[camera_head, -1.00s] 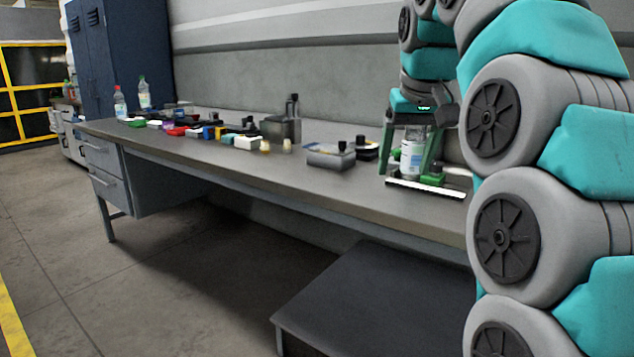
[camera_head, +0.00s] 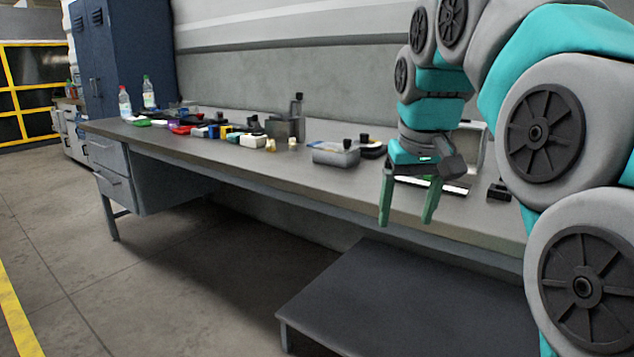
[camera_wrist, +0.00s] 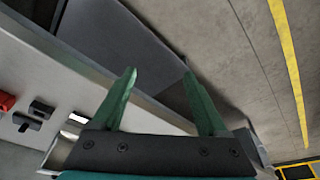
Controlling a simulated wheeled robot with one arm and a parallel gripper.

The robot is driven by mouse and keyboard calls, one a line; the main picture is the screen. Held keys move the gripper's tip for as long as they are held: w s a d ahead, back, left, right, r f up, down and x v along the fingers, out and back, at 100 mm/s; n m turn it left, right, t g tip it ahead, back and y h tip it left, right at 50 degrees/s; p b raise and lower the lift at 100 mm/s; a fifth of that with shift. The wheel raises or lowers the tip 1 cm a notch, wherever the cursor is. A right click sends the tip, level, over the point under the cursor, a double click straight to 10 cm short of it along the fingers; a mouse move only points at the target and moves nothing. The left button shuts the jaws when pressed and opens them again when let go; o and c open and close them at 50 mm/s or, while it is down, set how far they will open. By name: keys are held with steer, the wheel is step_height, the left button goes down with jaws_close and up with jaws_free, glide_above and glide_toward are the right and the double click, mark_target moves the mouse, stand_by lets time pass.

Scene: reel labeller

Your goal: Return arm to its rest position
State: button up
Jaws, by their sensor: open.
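My gripper (camera_head: 407,205) hangs fingers down at the front edge of the workbench, in the right half of the head view. Its two green fingers are apart with nothing between them. In the wrist view my gripper (camera_wrist: 160,95) also shows open and empty, with the bench edge and floor beyond its fingers. My teal and grey arm fills the right side of the head view and hides part of the bench.
A dark low platform (camera_head: 390,295) stands in front. Floor to the left is clear.

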steer(key=s+f+g, duration=0.4)
steer(key=s+f, duration=2.4)
steer(key=s, duration=0.1)
steer(key=shift+s+d+m+g, duration=0.15)
steer(key=shift+d+m+g, duration=0.2)
steer(key=shift+m+g, duration=0.05)
